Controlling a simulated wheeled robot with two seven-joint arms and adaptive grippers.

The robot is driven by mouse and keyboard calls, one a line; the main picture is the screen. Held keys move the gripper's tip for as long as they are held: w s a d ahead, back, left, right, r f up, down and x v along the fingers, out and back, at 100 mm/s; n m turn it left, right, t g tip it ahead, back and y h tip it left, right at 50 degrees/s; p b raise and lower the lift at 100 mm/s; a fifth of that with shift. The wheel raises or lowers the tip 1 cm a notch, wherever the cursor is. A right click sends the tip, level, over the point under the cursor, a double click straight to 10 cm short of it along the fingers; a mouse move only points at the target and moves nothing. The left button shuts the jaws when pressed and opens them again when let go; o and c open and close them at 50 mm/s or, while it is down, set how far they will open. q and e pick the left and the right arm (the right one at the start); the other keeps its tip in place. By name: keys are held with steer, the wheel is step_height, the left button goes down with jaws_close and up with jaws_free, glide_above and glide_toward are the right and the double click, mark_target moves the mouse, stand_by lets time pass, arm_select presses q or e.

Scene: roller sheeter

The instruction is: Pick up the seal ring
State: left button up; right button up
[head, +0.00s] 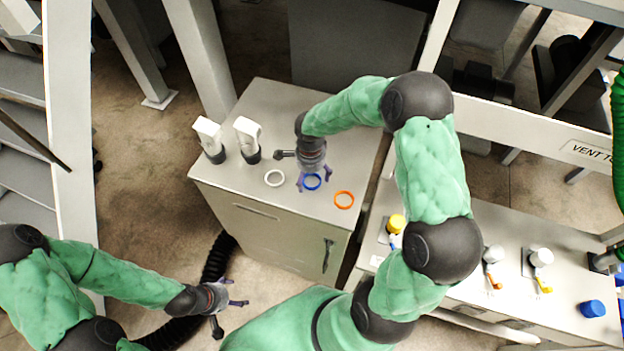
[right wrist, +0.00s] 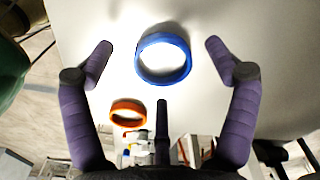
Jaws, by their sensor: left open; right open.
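Three seal rings lie flat on the grey cabinet top (head: 255,120): a white ring (head: 266,181), a blue ring (head: 318,186) and an orange ring (head: 344,208). My right gripper (head: 314,184) is open above the blue ring and partly covers it in the head view. In the right wrist view, the blue ring (right wrist: 164,80) lies between the two spread side fingers, with a third finger below it; none visibly touches it. The orange ring (right wrist: 128,122) is lower left there. The white ring is outside that view. My left gripper (head: 238,297) is open and empty, low at the left.
Two white-topped devices (head: 247,138) stand at the cabinet's left. A lower bench (head: 515,298) at the right holds a yellow cap (head: 396,223), a blue cap (head: 592,308) and white-capped fittings (head: 541,257). A white frame beam (head: 520,122) runs behind it.

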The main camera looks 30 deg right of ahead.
steer(key=shift+w+f, duration=0.1)
steer(key=shift+f, duration=0.45)
steer(key=c, duration=1)
steer(key=shift+r, duration=0.1)
steer(key=shift+r, duration=0.6)
steer(key=shift+s+d+r+b, duration=0.15)
steer(key=shift+s+r+b, duration=0.25)
steer(key=shift+s+r, duration=1.75)
steer(key=shift+s+d+r+b, duration=0.2)
steer(key=shift+s+r+b, duration=0.15)
steer(key=shift+s+r, duration=1.8)
steer(key=shift+s+d+r+b, duration=0.15)
steer(key=shift+s+r+b, duration=0.25)
steer(key=shift+s+r, duration=1.75)
steer(key=shift+s+f, duration=0.6)
steer(key=shift+f, duration=0.1)
